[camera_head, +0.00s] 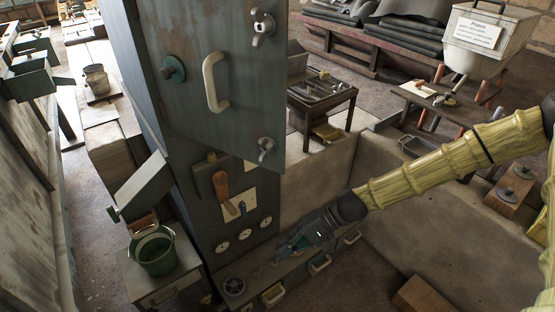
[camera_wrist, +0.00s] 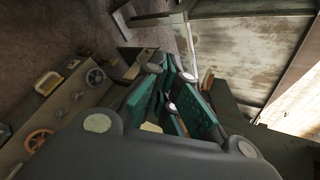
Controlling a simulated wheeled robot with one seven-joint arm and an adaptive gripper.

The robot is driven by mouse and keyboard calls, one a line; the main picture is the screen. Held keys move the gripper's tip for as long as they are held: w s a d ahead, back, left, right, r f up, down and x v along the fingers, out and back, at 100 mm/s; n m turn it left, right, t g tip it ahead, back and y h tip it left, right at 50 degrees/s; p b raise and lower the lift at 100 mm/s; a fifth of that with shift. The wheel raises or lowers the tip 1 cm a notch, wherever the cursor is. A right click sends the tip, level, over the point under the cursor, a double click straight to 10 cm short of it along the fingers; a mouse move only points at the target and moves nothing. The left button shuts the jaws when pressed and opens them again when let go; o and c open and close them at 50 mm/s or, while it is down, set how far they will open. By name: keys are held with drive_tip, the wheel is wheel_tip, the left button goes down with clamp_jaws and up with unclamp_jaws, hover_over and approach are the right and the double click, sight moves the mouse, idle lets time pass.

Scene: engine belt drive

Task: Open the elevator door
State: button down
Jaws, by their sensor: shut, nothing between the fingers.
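A tall grey-green cabinet (camera_head: 185,205) stands in the middle of the head view. Its upper front has a door panel (camera_head: 240,105) with a pale curved handle (camera_head: 215,82). I cannot tell for sure which part is the elevator door, or whether this panel is fully closed. My gripper (camera_head: 284,250) is low, right of the cabinet's foot and well below the handle, apart from it. Its teal fingers are shut and empty; they also show in the wrist view (camera_wrist: 172,105). The handle is not clear in the wrist view.
A low bench with drawers (camera_head: 320,264) lies under my gripper. A green bucket (camera_head: 152,250) stands at left. A tool table (camera_head: 322,95) stands behind. Floor at bottom right is partly clear.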

drive_tip(key=w+d+r+n+g+y, duration=0.15)
drive_tip(key=w+d+r, duration=0.25)
drive_tip(key=r, duration=0.7)
drive_tip(key=w+d+r+n+y, duration=0.25)
drive_tip(key=w+d+r, duration=0.2)
drive_tip(key=r, duration=0.65)
drive_tip(key=w+d+r+n+y, duration=0.1)
drive_tip(key=w+d+r+y, duration=0.25)
drive_tip(key=r, duration=0.85)
drive_tip(key=s+f+p+x, duration=0.1)
drive_tip(key=p+x, duration=0.5)
drive_tip(key=x, duration=0.7)
drive_tip(key=shift+s+d+f+h, duration=0.2)
drive_tip(key=shift+s+f+h, duration=0.1)
drive_tip(key=shift+s+h, duration=0.2)
